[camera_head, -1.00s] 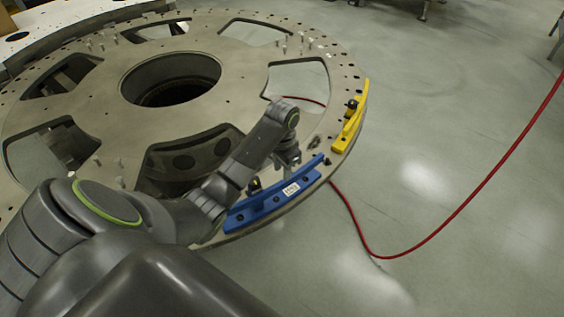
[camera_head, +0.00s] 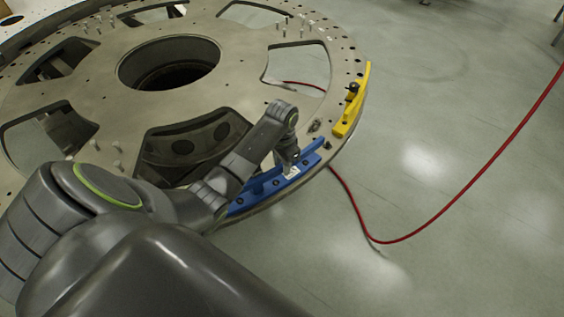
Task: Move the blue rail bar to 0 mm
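The blue rail bar (camera_head: 250,198) lies along the near right rim of the round metal turret plate (camera_head: 110,88). A small white label shows on the bar, partly covered by my gripper. My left arm comes in from the left and crosses over the plate. My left gripper (camera_head: 291,166) points down at the bar's upper face, near the label. Its fingertips are too small and hidden to tell whether they are open, shut or touching the bar. The left end of the bar is partly hidden by my arm. My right gripper is not in view.
A yellow rail bar (camera_head: 351,103) with a dark knob sits farther along the rim, with a gap between it and the blue bar. Several short pins stand on the plate. A red cable (camera_head: 460,204) runs over the open grey floor at right.

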